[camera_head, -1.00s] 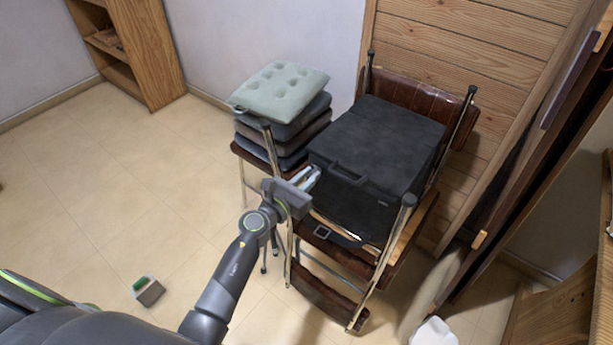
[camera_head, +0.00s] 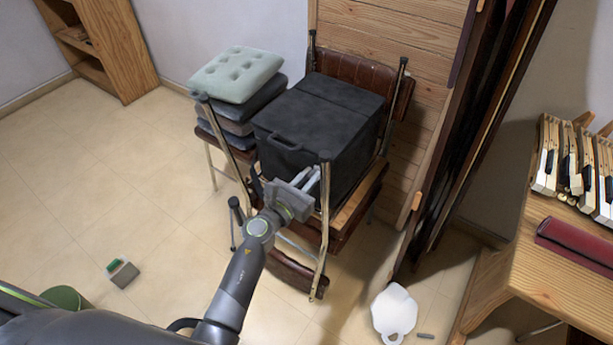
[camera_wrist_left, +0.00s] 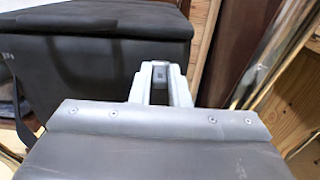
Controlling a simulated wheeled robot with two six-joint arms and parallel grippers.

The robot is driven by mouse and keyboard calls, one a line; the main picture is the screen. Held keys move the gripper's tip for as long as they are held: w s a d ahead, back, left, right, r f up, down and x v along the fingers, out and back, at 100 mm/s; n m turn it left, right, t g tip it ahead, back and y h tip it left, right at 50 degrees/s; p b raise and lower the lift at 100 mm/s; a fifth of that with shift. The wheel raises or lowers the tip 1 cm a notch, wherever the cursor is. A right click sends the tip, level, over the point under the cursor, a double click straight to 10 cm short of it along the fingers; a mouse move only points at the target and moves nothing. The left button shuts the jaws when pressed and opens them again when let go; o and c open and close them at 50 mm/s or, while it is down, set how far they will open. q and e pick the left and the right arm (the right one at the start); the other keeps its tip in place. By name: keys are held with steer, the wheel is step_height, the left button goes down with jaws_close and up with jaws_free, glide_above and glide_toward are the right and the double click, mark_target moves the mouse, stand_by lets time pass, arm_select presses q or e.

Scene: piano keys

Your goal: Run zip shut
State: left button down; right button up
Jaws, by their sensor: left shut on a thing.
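The black case (camera_head: 318,125) sits with its lid closed on the stacked chairs; its front fills the left of the left wrist view (camera_wrist_left: 95,62). My left gripper (camera_head: 308,180) is at the case's front, close to its right front corner and a chrome chair leg. In the left wrist view its fingertips (camera_wrist_left: 160,74) are close together, beside the case's right edge. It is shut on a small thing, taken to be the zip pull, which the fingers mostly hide. The zip line is too fine to make out. My right gripper is not in view.
Cushions (camera_head: 238,75) are piled left of the case. Chrome chair legs (camera_head: 325,225) stand close to my gripper. A wooden bench (camera_head: 560,265) with piano keys (camera_head: 590,170) is at right. A white flat object (camera_head: 394,312) and a small block (camera_head: 122,273) lie on the floor.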

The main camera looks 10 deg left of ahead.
arm_select(q)
steer(key=shift+d+f, duration=0.1)
steer(key=c, duration=1.6)
jaws_free()
steer(key=shift+s+d, duration=0.1)
steer(key=shift+d, duration=0.05)
steer(key=shift+o, duration=1.1)
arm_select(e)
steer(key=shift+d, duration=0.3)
